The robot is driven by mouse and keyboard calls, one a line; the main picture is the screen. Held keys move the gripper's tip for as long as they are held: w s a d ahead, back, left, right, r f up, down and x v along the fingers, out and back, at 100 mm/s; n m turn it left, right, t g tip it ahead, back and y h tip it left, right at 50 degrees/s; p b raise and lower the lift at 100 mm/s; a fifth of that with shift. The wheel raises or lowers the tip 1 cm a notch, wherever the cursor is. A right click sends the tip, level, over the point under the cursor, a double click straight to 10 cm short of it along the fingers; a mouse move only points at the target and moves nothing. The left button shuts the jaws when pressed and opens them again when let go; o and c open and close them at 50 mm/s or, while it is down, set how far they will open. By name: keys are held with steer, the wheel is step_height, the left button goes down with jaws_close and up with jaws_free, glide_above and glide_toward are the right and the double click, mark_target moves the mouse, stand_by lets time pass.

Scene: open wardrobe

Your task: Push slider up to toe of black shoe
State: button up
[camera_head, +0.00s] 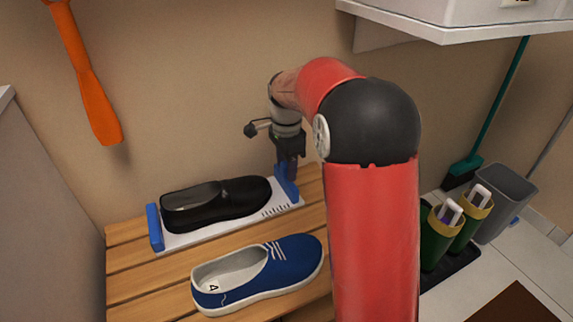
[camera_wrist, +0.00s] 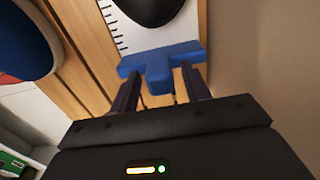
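The black shoe (camera_head: 215,202) lies on a white measuring board (camera_head: 240,227) with scale marks, its toe pointing right toward the blue slider (camera_head: 287,184). In the wrist view the slider (camera_wrist: 160,62) is T-shaped, with its bar across the board and its stem toward me. A strip of bare board shows between the bar and the shoe's toe (camera_wrist: 150,10), so they are apart. My gripper (camera_head: 289,172) is low at the slider. In the wrist view its two fingers (camera_wrist: 160,82) stand apart on either side of the stem, with gaps visible.
A blue shoe (camera_head: 260,273) lies on the slatted wooden bench (camera_head: 130,260) in front of the board. A blue heel stop (camera_head: 154,228) stands at the board's left end. The wall rises close behind. Green boots (camera_head: 440,235) and a grey bin (camera_head: 500,200) stand at right.

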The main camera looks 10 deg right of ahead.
jaws_close()
steer(key=shift+s+a+p, duration=0.15)
steer(key=shift+s+a, duration=0.05)
steer(key=shift+a, duration=0.75)
steer(key=shift+s+a+p, duration=0.15)
steer(key=shift+s+a, duration=0.05)
steer(key=shift+a, duration=0.7)
steer(key=shift+o, duration=0.6)
jaws_free()
step_height(320, 180, up, 8)
steer(key=p, duration=0.1)
steer(key=shift+f, duration=0.1)
